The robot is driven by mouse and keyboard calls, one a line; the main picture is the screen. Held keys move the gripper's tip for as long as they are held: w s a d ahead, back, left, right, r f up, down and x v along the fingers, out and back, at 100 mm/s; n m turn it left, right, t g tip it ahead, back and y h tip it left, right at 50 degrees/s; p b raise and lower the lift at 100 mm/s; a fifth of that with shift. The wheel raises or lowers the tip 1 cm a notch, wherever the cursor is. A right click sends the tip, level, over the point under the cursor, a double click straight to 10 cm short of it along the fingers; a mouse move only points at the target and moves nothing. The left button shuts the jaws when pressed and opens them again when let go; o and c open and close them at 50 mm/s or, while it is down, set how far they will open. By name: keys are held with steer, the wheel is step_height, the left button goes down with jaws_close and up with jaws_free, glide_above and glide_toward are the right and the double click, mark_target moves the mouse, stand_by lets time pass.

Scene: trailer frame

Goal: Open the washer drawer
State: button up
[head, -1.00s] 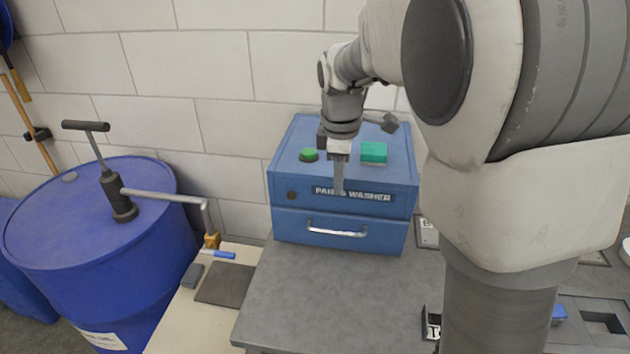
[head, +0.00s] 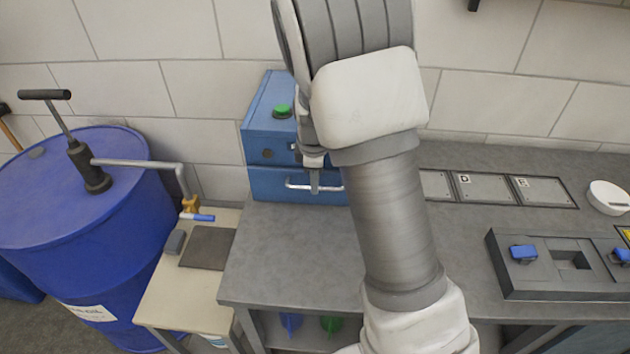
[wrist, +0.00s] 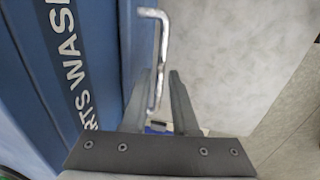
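The blue parts washer (head: 262,125) stands at the back of the grey bench. Its drawer (head: 266,184) is the lower front panel and looks shut. The silver bar handle (head: 296,185) is partly hidden behind my gripper (head: 314,188), which points down in front of it. In the wrist view the handle (wrist: 163,38) runs up the picture beside the blue front. There my gripper (wrist: 159,76) is open, and the bar's near part shows between the two fingers, closer to the left one. I cannot tell whether they touch.
A blue drum (head: 90,220) with a pump and spout stands at the left. A low cream table (head: 180,290) adjoins the grey bench (head: 275,245). The bench in front of the drawer is clear. Labelled panels (head: 485,187) and a grey fixture (head: 545,270) lie right.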

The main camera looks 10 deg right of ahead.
steer(key=shift+f, duration=0.3)
jaws_close()
steer(key=shift+w, duration=0.1)
stand_by(1.2)
